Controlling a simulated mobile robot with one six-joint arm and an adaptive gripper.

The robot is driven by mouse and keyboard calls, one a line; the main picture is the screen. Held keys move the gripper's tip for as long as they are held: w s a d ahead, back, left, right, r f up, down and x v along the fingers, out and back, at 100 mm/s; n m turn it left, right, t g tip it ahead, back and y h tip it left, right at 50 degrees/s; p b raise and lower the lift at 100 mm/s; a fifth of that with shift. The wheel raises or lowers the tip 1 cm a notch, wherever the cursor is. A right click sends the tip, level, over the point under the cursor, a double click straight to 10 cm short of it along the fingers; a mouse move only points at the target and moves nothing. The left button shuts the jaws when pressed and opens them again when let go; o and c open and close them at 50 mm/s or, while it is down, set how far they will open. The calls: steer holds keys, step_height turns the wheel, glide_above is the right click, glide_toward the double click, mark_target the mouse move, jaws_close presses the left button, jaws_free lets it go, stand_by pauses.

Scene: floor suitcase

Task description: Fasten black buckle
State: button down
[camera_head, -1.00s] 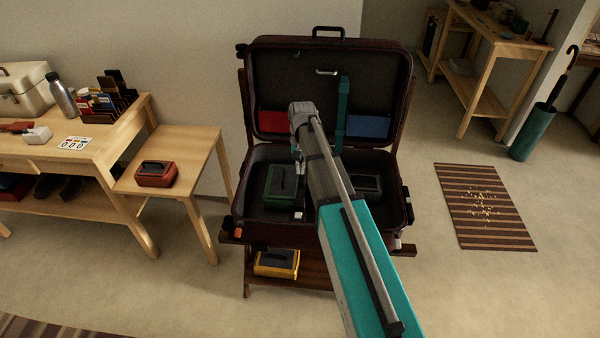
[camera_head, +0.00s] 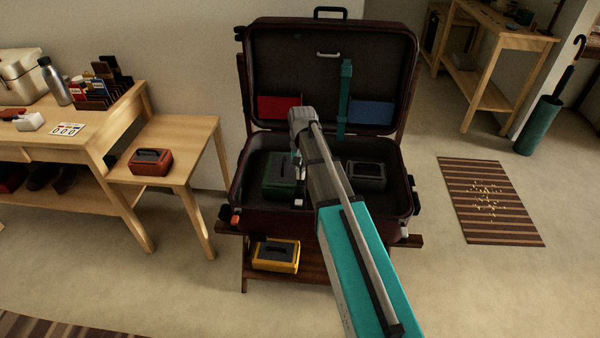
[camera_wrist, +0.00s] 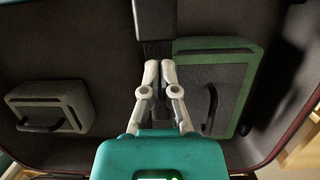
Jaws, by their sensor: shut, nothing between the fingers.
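The open suitcase (camera_head: 378,212) stands on a low wooden rack. In the wrist view a dark strap with a wider black block (camera_wrist: 155,22) runs down from the top edge to my fingertips; it may be the black buckle, but I cannot make out its parts. My gripper (camera_head: 298,176) is low inside the suitcase, partly hidden by my arm. In the wrist view its fingers (camera_wrist: 159,68) are shut and empty, close to the strap; I cannot tell whether they touch it. A teal strap (camera_head: 345,90) hangs in the lid.
A green case (camera_head: 279,176) and a grey case (camera_head: 367,175) lie in the suitcase on either side of my gripper. A yellow case (camera_head: 276,255) is on the rack shelf. A red case (camera_head: 150,162) sits on the side table at left. The floor at right has a striped mat (camera_head: 490,202).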

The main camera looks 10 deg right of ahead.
mark_target(300, 186)
steer(key=shift+b+x, duration=0.65)
steer(key=shift+x, duration=0.3)
steer(key=shift+s+a, duration=0.3)
steer(key=shift+s, duration=0.8)
steer(key=shift+r, duration=0.1)
steer(key=shift+p+v, duration=0.75)
steer(key=shift+p, duration=0.25)
steer(key=shift+s+p+v, duration=0.2)
steer(key=shift+p+v, duration=0.5)
steer(key=shift+v, duration=0.2)
steer(key=shift+w+r+p, duration=0.6)
steer(key=shift+p, duration=0.05)
steer(key=p+v, duration=0.5)
steer(key=shift+w+d, duration=0.2)
steer(key=shift+w, duration=0.25)
